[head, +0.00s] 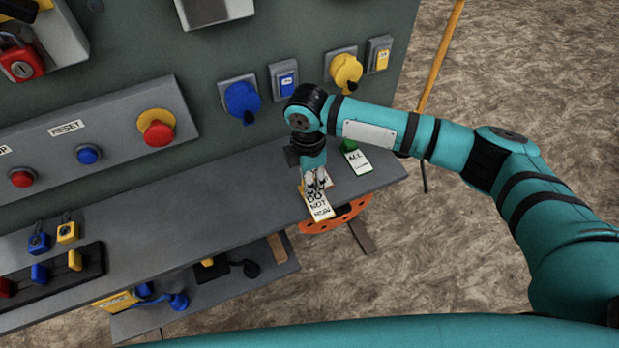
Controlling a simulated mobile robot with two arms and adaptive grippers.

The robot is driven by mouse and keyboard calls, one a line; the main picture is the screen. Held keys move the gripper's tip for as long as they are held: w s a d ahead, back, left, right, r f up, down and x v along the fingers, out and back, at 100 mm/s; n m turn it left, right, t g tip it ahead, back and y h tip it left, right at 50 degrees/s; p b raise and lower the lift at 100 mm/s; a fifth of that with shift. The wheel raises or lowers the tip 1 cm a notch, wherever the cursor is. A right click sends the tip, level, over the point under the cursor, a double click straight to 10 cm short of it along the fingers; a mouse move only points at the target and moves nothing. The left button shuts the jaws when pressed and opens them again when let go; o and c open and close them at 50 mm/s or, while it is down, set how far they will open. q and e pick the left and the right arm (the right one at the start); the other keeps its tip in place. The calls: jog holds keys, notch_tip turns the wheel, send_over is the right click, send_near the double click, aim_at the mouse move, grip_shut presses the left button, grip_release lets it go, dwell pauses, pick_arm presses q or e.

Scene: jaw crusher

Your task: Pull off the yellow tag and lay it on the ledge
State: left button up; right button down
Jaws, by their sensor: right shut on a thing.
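My right gripper (316,186) points down over the right end of the grey ledge (225,190), shut on the yellow tag (320,208). The tag's pale face carries black lettering that starts "DO NOT". Its lower end reaches past the ledge's front edge; I cannot tell whether the tag touches the ledge. The gripper hides part of the tag's upper end. My left gripper is not in view.
A green and white tag (357,161) lies on the ledge just right of my gripper. An orange disc with holes (338,217) is below the ledge's front edge. Blue (242,101) and yellow (345,71) rotary knobs are on the panel behind. The ledge's middle is clear.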

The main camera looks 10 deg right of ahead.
jog(key=shift+f, duration=0.25)
jog(key=c, duration=1)
grip_release()
